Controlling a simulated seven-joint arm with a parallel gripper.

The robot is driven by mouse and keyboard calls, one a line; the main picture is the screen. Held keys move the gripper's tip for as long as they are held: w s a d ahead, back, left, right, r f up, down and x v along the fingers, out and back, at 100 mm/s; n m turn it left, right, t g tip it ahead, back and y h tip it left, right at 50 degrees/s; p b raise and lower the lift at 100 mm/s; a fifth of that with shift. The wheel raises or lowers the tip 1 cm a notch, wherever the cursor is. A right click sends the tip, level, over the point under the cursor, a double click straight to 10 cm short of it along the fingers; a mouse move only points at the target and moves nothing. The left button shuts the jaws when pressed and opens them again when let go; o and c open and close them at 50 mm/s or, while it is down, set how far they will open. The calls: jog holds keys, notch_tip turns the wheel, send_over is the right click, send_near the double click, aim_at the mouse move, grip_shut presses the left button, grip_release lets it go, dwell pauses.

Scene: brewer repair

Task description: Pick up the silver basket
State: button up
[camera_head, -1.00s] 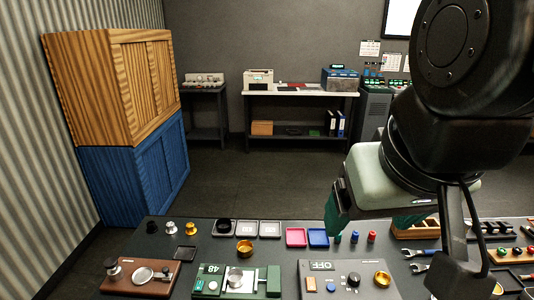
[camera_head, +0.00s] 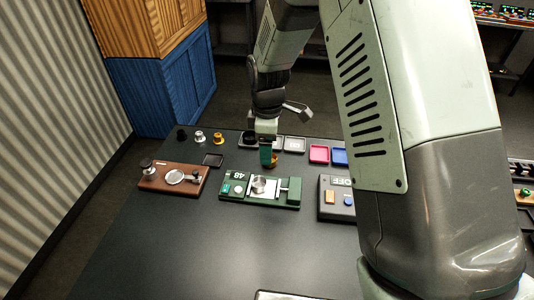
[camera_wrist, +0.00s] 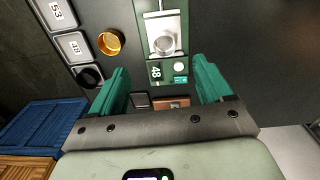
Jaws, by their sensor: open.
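The silver basket (camera_head: 260,185) sits on the metal plate of the green fixture (camera_head: 233,189) marked 48. In the wrist view the silver basket (camera_wrist: 165,44) shows as a small round cup beyond the fingertips. My gripper (camera_head: 267,155) hangs just behind the fixture in the head view, fingers pointing down. In the wrist view my gripper (camera_wrist: 160,78) has its two green fingers wide apart with nothing between them. A gold basket (camera_wrist: 111,42) stands beside the fixture; in the head view it is partly hidden behind my finger.
A brown board with a scale-like disc (camera_head: 173,177) lies left of the fixture. A grey box marked OFF (camera_head: 335,197) stands at its right. Grey trays (camera_head: 294,144), a pink tray (camera_head: 319,154) and small knobs (camera_head: 199,137) line the back.

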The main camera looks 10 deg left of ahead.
jog(key=n, duration=0.1)
send_near(261, 179)
jog(key=shift+s+d+f, duration=0.25)
jog(key=shift+s+f, duration=0.15)
jog(key=shift+f, duration=0.05)
jog(key=shift+s+d+f, duration=0.2)
jog(key=shift+s+f, duration=0.25)
jog(key=shift+a+f, duration=0.15)
jog(key=shift+f, duration=1.3)
jog(key=shift+a+f, duration=0.15)
jog(key=shift+f, duration=1.3)
jog(key=c, duration=1.2)
notch_tip(261, 179, up, 10)
jog(key=s+d+r+m, duration=0.1)
jog(key=d+r+m, duration=0.5)
jog(key=d+r, duration=0.1)
jog(key=s+d+r+m, duration=0.1)
jog(key=d+r+m, duration=0.6)
jog(key=s+d+r+m, duration=0.2)
jog(key=d+r+m, duration=0.4)
jog(key=d+r, duration=0.1)
jog(key=shift+s+d+r+m, duration=0.1)
jog(key=shift+d+r+m, duration=0.2)
jog(key=shift+r, duration=0.15)
